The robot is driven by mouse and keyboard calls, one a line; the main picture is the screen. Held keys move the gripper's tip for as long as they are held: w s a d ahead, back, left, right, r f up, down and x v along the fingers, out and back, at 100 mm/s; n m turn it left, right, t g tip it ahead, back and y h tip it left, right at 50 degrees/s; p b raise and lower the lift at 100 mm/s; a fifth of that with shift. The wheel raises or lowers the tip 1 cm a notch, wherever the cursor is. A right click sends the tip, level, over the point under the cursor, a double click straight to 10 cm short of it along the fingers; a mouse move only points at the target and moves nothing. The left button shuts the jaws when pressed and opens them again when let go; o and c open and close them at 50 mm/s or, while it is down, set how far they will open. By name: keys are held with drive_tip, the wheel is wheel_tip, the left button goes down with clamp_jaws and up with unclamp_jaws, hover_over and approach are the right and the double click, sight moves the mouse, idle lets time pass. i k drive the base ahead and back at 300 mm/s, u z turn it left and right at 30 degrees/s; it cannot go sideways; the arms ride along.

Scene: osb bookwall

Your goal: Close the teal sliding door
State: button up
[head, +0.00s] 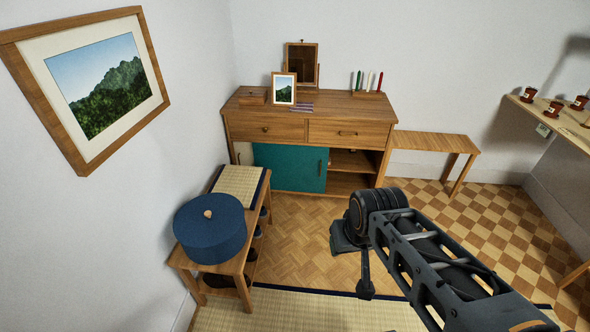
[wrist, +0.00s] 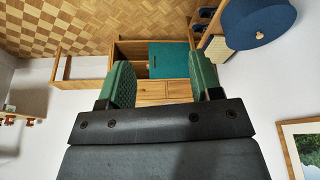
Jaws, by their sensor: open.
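The teal sliding door (head: 290,167) is in the lower front of the wooden cabinet (head: 262,128). It covers the middle and left of the opening, with a small upright handle (head: 321,167) near its right edge. Right of it the compartment (head: 351,162) is open and shows a shelf. A pale panel (head: 243,153) shows at the door's left. In the wrist view, which is upside down, the teal door (wrist: 168,60) appears beyond my gripper (wrist: 161,80). My gripper is open and empty, its green fingers wide apart, well short of the cabinet.
A low wooden bench (head: 182,258) at left holds a round blue box (head: 210,228). A picture frame, mirror and candles stand on the cabinet. A wooden side table (head: 432,142) adjoins its right side. The parquet floor (head: 298,222) before the cabinet is clear.

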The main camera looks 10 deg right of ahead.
sight(294, 168)
drive_tip(key=k, duration=0.55)
drive_tip(key=z, duration=0.8)
drive_tip(key=i, duration=2.55)
drive_tip(key=u, duration=1.45)
drive_tip(key=i, duration=0.85)
drive_tip(key=u, duration=0.85)
